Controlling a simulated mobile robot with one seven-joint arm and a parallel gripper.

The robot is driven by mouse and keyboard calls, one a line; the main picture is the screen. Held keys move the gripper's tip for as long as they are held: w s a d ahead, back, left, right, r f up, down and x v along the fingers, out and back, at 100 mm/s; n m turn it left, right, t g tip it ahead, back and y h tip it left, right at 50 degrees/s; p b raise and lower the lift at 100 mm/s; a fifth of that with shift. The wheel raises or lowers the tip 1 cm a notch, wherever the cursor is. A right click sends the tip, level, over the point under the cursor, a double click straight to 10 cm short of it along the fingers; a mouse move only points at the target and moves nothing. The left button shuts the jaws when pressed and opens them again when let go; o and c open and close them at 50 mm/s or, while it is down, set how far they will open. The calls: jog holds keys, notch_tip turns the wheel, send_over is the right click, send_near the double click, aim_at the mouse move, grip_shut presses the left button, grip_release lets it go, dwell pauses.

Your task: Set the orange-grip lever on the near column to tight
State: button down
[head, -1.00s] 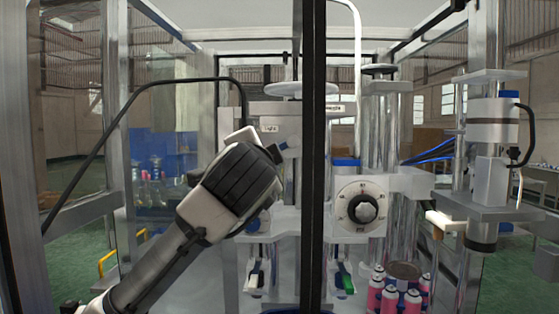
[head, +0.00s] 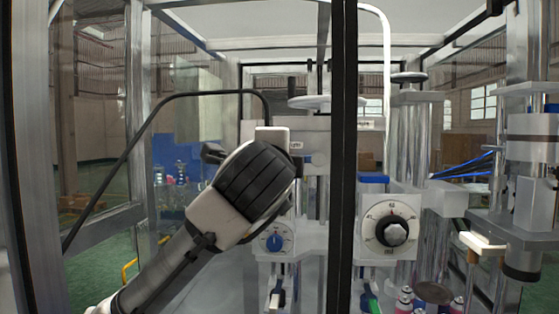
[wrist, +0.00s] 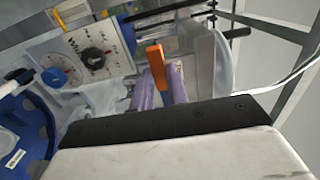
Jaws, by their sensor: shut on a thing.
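The orange-grip lever (wrist: 156,66) shows in the wrist view as an upright orange grip between the two purplish fingers of my gripper (wrist: 159,88). The gripper is shut on it. In the head view my wrist hides the lever and the fingertips. The near column (head: 310,172) is a metal post just right of my wrist. A small label (head: 296,145), seemingly ending in "ight", sits on the block at its top. How far the lever is turned cannot be told.
A blue dial (head: 273,239) and a black knob on a white plate (head: 391,231) are on the machine's front. A dark frame post (head: 342,150) stands in front.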

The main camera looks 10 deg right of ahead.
jog(key=shift+r, duration=0.1)
jog(key=c, duration=1.4)
grip_release()
jog(key=shift+s, duration=0.1)
jog(key=shift+b+v, duration=2.5)
jog(key=shift+v, duration=4.3)
